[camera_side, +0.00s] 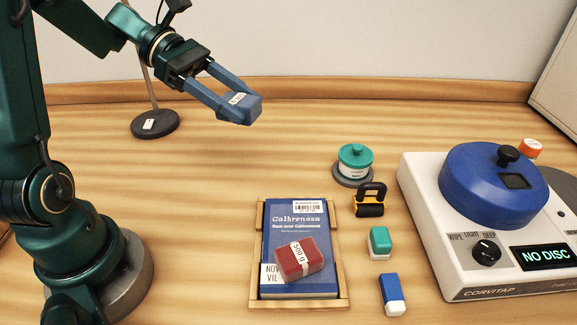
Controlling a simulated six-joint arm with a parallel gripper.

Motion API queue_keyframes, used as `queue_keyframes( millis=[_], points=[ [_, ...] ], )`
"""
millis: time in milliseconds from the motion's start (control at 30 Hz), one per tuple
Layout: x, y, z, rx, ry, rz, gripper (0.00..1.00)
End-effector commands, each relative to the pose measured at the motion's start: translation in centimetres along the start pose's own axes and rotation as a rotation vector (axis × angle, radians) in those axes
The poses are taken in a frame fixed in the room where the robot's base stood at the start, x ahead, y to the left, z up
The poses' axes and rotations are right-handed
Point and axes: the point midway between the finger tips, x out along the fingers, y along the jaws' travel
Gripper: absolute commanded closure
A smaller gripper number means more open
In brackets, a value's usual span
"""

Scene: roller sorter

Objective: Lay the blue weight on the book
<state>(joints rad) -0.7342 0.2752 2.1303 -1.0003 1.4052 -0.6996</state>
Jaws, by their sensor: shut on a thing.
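My gripper (232,104) is shut on the blue weight (238,109), a small block with a white label. It holds the weight in the air, above and behind the book and a little to its left. The blue book (314,240) lies flat in a shallow wooden tray (343,260). A red weight (299,259) with a white band marked 500 g rests on the lower part of the book's cover. The upper part of the cover is bare, with printed text and a barcode label.
Right of the book are a teal-lidded pot (355,158), a black and orange roller (370,201), a green and white block (380,241) and a blue and white eraser (391,293). A white machine (455,285) reading NO DISC stands further right. A round black base (155,125) stands behind left.

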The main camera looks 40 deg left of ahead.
Motion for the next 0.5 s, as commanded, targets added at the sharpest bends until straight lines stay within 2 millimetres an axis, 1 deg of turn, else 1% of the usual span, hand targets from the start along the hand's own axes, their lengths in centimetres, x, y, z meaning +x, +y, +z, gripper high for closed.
queue_keyframes(
  millis=[33, 200, 367, 467, 500],
  points=[
    [0.5, -0.1, -0.7, -0.008, -0.005, -0.009, 1.0],
    [1.6, -0.2, -2.6, -0.005, -0.004, -0.012, 1.0],
    [2.4, -0.3, -3.5, 0.0, -0.004, -0.013, 1.0],
    [3.7, -0.7, -3.6, 0.002, -0.005, -0.018, 1.0],
    [4.5, -0.9, -3.7, 0.001, -0.004, -0.019, 1.0]
  ],
)
